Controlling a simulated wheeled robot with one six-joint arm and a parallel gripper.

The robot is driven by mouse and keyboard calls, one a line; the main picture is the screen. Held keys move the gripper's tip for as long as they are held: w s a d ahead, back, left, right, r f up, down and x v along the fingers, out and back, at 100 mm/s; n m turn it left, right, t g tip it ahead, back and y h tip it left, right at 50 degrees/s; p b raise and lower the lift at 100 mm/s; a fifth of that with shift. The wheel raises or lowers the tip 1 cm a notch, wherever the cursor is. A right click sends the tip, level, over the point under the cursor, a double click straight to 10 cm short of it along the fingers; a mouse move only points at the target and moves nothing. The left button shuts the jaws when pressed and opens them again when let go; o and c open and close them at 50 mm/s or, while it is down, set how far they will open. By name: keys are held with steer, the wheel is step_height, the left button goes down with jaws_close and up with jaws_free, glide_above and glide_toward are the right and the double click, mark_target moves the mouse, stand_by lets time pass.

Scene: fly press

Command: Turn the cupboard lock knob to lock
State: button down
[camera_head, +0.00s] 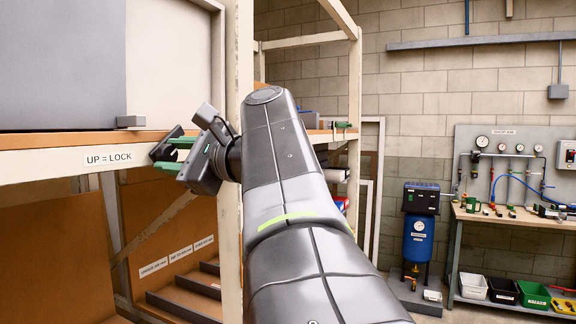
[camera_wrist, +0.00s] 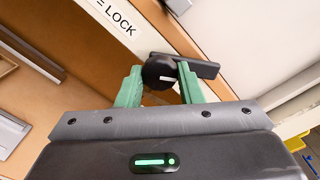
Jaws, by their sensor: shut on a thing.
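The lock knob (camera_wrist: 158,72) is a round black knob with a short white mark, and a black bar extends from it to the right in the wrist view. My gripper (camera_wrist: 160,84) is shut on it, with one green finger on each side. In the head view my gripper (camera_head: 168,158) is at the shelf's front edge, and dark parts of the knob (camera_head: 165,146) show at its fingertips. A label reading "UP = LOCK" (camera_head: 108,158) is on the front edge, left of the knob. The fingers hide part of the knob.
A grey cupboard door panel (camera_head: 62,65) stands above the edge, with a small grey block (camera_head: 130,121) at its lower right. A cream upright post (camera_head: 238,60) is close behind my wrist. A blue pump unit (camera_head: 420,238) and a gauge workbench (camera_head: 510,217) stand farther right.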

steer(key=n+b, duration=0.3)
steer(key=n, duration=0.2)
steer(key=shift+f+n+b, duration=0.2)
steer(key=shift+n+b, duration=0.1)
steer(key=shift+b, duration=0.1)
steer(key=n+b, duration=0.1)
steer(key=n, duration=0.1)
steer(key=n+b, duration=0.2)
steer(key=shift+r+n, duration=0.2)
steer(key=shift+n, duration=0.2)
steer(key=c, duration=1)
jaws_free()
steer(key=b+v, duration=0.2)
steer(key=v, duration=1.1)
steer(key=shift+s+d, duration=0.2)
steer(key=shift+d, duration=0.15)
